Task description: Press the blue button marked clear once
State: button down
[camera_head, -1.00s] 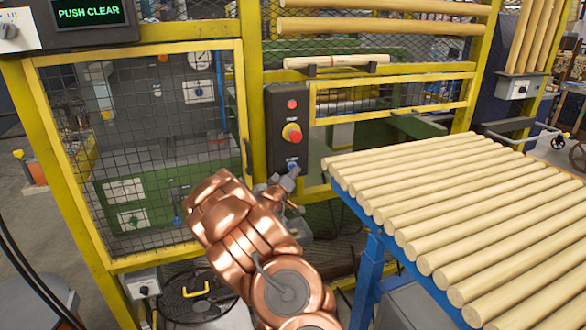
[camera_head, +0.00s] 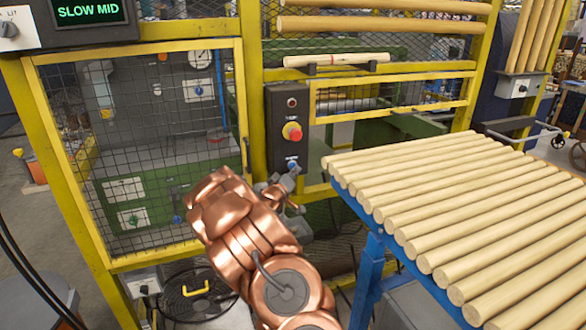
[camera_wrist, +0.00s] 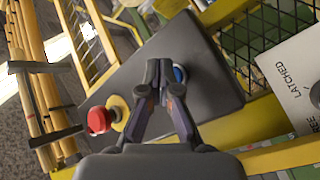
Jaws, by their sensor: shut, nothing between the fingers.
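The dark control panel (camera_head: 275,115) on the yellow frame carries a blue button (camera_head: 292,164) near its bottom. Above it are a red mushroom button on a yellow collar (camera_head: 292,132) and a dark indicator lamp (camera_head: 292,103). My gripper (camera_head: 290,177) is just below and in front of the blue button. In the wrist view, my gripper (camera_wrist: 160,75) is shut and empty, with its tips beside the partly hidden blue button (camera_wrist: 180,74). I cannot tell whether they touch. The button's marking is unreadable. The display (camera_head: 88,12) reads "SLOW MID".
A blue-legged rack of wooden rods (camera_head: 450,205) stands close on the right. A yellow-framed mesh guard (camera_head: 135,150) is on the left. The wrist view shows a white plate (camera_wrist: 295,75) reading "LATCHED" and, partly cut off, "FREE".

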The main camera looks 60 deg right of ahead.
jog(key=shift+s+a, duration=0.2)
jog(key=shift+s, duration=0.15)
jog(key=shift+s+a+b, duration=0.7)
jog(key=shift+s+b, duration=0.1)
jog(key=shift+s, duration=0.25)
jog(key=shift+s+a+b, duration=0.7)
jog(key=shift+s+b, duration=0.05)
jog(key=shift+s, duration=0.3)
